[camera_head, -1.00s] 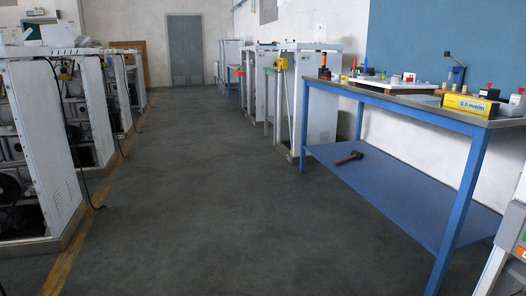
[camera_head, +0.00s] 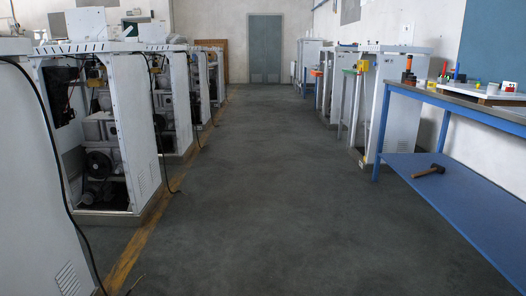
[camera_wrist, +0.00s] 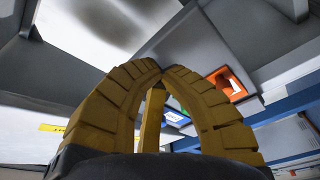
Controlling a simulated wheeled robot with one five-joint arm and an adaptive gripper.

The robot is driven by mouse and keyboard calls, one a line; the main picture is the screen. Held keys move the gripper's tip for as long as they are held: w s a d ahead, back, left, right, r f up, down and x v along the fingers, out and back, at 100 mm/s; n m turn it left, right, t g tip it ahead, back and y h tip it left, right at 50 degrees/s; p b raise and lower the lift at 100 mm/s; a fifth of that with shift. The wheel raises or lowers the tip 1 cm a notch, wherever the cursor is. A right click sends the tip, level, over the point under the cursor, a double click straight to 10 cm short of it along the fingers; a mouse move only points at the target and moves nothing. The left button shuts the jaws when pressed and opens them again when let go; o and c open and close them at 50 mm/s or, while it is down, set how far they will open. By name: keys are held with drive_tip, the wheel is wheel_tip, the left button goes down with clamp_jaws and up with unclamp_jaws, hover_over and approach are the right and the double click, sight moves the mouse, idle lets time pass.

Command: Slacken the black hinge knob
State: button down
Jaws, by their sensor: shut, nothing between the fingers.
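I cannot make out the black hinge knob in either current view. My gripper (camera_wrist: 151,66) shows in the wrist view with its two ribbed yellow fingers curved together at the tips. It is shut and empty. It does not show in the head view. Open white dispenser frames (camera_head: 133,120) stand in a row on the left of the head view, with dark machinery and a black wheel (camera_head: 99,165) inside the near one.
Grey floor (camera_head: 262,190) is clear down the middle. A yellow line (camera_head: 140,245) runs along the left row, with a black cable (camera_head: 62,190) hanging nearby. On the right stand a blue bench (camera_head: 455,195) with a hammer (camera_head: 428,171) on its lower shelf, and more white cabinets (camera_head: 402,110).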

drive_tip(key=shift+s+f, duration=0.15)
idle(0.6)
drive_tip(key=shift+s, duration=0.1)
